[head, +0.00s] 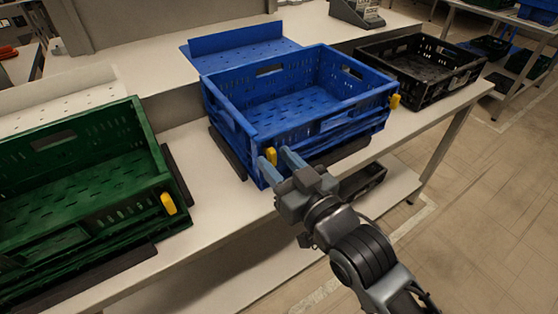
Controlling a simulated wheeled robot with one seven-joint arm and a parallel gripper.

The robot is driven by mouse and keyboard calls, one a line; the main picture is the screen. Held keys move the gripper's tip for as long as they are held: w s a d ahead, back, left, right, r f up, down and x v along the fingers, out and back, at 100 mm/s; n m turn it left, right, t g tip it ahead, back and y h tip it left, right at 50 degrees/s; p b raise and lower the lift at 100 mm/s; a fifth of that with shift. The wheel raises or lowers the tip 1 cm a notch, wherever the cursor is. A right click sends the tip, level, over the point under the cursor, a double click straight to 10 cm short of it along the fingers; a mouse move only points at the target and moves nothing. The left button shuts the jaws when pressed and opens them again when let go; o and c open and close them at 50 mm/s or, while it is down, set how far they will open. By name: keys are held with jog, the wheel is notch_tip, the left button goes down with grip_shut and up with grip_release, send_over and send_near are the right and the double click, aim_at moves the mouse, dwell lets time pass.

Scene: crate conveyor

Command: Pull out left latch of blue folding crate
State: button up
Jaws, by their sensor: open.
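The blue folding crate (213,92) stands open with its walls up on the white table, in the middle of the head view. Its left latch (271,156) is a small yellow tab at the near left corner. The right latch (395,101) is a similar yellow tab at the right corner. My gripper (274,164) is open, with its two blue-grey fingers reaching to the crate's near left corner. The fingertips are right at the left latch. Whether they touch it, or have it between them, I cannot tell.
A green crate (168,172) with a yellow latch stands at the left. A black crate (456,84) stands at the back right. The white table (222,206) has a bare strip between the green and blue crates.

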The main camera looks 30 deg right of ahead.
grip_shut()
dwell(0.4)
dwell(0.4)
